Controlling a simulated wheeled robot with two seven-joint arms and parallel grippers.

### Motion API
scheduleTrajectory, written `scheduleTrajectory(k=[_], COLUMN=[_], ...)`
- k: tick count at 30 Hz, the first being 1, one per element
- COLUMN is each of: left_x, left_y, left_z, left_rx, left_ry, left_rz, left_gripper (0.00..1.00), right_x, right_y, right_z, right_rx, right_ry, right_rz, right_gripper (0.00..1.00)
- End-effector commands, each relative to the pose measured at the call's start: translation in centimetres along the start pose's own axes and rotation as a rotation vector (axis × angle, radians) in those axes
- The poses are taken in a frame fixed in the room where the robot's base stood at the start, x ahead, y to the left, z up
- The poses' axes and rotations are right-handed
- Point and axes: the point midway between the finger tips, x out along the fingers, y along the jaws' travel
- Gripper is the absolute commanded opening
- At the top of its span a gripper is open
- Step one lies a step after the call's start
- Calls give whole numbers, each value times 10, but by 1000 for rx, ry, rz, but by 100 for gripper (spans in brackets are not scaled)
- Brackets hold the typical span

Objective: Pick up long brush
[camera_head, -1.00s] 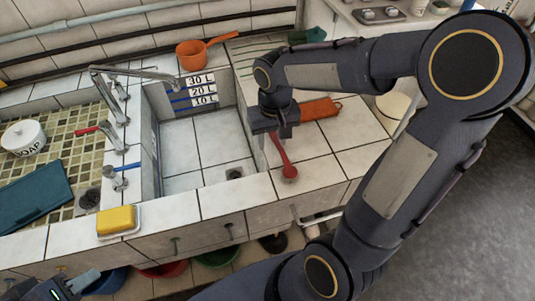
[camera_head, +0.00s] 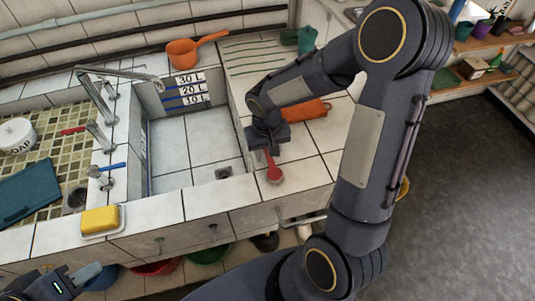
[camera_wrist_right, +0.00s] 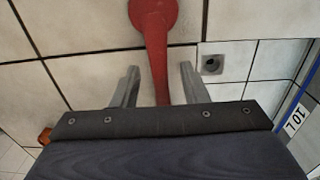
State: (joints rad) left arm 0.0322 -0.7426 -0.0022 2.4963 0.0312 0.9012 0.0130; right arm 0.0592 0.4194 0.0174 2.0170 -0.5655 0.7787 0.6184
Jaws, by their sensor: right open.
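The long brush (camera_head: 273,172) is red, with a round end and a slim handle. It lies on the white tiled counter right of the sink basin, and part of its handle is hidden under my right gripper. My right gripper (camera_head: 267,147) is over the handle. In the right wrist view the open right gripper (camera_wrist_right: 158,70) has one finger on each side of the brush handle (camera_wrist_right: 157,60), with gaps between. My left gripper (camera_head: 78,283) is at the lower left, far from the brush. Its jaw opening is unclear.
The sink basin (camera_head: 185,150) is left of the brush. An orange item (camera_head: 307,109) lies behind my right gripper. An orange pan (camera_head: 194,50) stands at the back. A yellow sponge (camera_head: 100,219) sits on a dish at the front counter edge.

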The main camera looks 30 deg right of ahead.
Motion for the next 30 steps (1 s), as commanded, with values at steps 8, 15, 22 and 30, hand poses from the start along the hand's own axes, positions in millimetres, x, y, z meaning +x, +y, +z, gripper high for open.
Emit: scheduleTrajectory(k=[8, 15, 22, 30], left_x=[0, 0, 0, -2], left_y=[0, 0, 0, 1], left_z=[0, 0, 0, -1], left_rx=[0, 0, 0, 0], left_ry=[0, 0, 0, 0], left_rz=[0, 0, 0, 0], left_gripper=[34, 34, 34, 34], right_x=[0, 0, -4, -36], right_y=[0, 0, 0, 0], right_z=[0, 0, 0, 0], right_rx=[0, 0, 0, 0], right_ry=[0, 0, 1, 5], right_rz=[0, 0, 0, -2], right_gripper=[11, 0, 0, 0])
